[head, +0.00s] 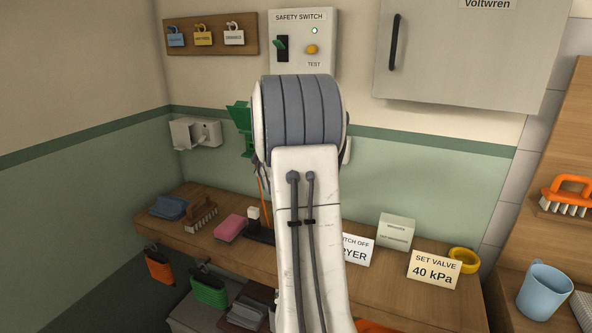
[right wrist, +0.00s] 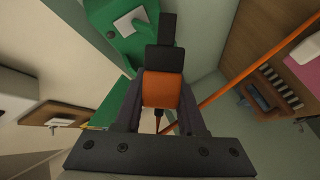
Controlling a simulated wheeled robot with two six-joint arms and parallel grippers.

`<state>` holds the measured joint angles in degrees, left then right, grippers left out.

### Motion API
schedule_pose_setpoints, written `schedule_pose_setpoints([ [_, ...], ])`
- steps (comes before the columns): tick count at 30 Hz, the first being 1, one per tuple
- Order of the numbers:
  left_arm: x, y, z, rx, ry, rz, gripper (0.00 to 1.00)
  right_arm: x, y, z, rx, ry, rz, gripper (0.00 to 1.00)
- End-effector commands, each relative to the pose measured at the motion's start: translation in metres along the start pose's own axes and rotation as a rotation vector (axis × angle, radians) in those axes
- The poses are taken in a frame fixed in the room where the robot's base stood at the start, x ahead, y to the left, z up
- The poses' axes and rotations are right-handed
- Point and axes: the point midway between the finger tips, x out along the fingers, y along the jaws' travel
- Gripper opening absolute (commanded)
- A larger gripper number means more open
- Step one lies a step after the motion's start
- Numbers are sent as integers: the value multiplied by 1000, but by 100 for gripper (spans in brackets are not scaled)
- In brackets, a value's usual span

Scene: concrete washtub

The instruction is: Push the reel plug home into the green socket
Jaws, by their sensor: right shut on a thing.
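The green socket (head: 240,128) is on the wall, left of my right arm in the head view, which hides part of it. In the right wrist view the green socket (right wrist: 103,22) fills the upper left. My right gripper (right wrist: 161,82) is shut on the reel plug (right wrist: 162,92), an orange body with dark blocks at its far end. The dark end overlaps the right edge of the green socket in this view; I cannot tell whether it touches or enters it. My left gripper is out of view.
An orange cord (right wrist: 246,72) runs to the upper right. A safety switch box (head: 302,40) and a grey cabinet (head: 440,60) hang above.

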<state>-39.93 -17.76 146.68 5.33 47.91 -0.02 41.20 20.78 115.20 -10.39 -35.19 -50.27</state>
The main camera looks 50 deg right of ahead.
Motion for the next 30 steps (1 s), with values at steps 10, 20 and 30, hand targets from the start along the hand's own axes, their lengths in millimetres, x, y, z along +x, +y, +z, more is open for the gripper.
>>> schedule_pose_setpoints([
  [10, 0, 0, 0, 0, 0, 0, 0, 19, -57, -89, -542, 491, 17, 0],
  [20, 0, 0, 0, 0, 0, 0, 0, 17, -70, -104, -607, 587, 33, 0],
  [30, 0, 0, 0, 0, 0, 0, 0, 21, -67, -101, -604, 586, 35, 0],
])
